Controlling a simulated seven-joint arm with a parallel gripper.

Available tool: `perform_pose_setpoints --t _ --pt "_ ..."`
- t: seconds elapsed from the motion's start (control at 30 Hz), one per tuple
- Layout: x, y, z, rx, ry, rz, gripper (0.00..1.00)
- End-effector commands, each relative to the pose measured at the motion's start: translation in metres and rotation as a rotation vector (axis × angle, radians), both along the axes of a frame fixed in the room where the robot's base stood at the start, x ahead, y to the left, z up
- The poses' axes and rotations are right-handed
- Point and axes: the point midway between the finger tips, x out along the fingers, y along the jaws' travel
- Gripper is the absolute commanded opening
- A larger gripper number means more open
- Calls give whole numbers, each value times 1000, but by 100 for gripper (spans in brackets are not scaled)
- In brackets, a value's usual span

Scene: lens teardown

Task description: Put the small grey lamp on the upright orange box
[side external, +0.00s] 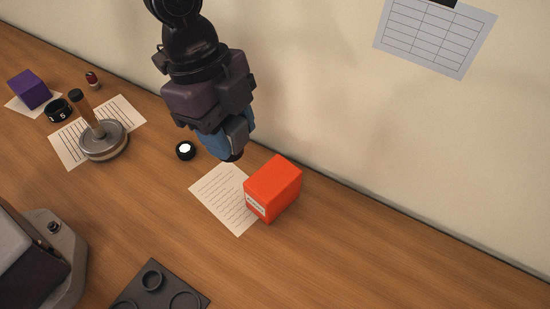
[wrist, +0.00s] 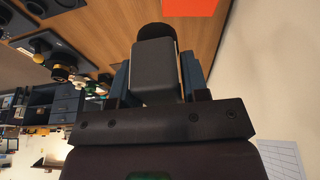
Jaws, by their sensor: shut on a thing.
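The small grey lamp (side external: 237,132) has a grey block body and a dark round end. My gripper (side external: 222,143) is shut on it with blue fingers, and the dark end points down in the side view. In the wrist view the lamp (wrist: 155,72) sits between the two fingers of my gripper (wrist: 157,78). The upright orange box (side external: 272,188) stands on the table with a white label low on its front. The lamp is up and to the left of the box in the side view, apart from it. The box (wrist: 190,6) shows at the wrist view's top edge.
A printed sheet (side external: 222,200) lies beside the box. A small black cap (side external: 185,150) with a white top is left of it. A round metal stand (side external: 103,142) and purple box (side external: 30,90) are further left. A dark plate (side external: 160,290) lies at the front. The table right of the box is clear.

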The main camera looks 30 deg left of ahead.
Motion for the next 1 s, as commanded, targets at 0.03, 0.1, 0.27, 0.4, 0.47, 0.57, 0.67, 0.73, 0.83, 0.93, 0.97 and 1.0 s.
perform_pose_setpoints --t 0.03,0.1,0.27,0.4,0.47,0.57,0.67,0.73,0.83,0.93,0.97,1.0 --pt "10 -10 -7 -1 3 -1 12" --pt "20 -17 -21 1 5 -1 12" --pt "37 -30 -47 1 2 -1 12" --pt "45 -36 -57 0 -1 1 12" --pt "47 -37 -60 0 0 1 12" --pt "50 -40 -66 0 0 0 12" --pt "50 -40 -80 1 2 0 12" --pt "50 -40 -91 1 2 1 12" --pt "51 -40 -96 0 0 2 12" --pt "51 -40 -96 -1 -2 1 12" --pt "51 -40 -96 -1 -2 1 12" --pt "51 -40 -96 -1 -2 1 12"
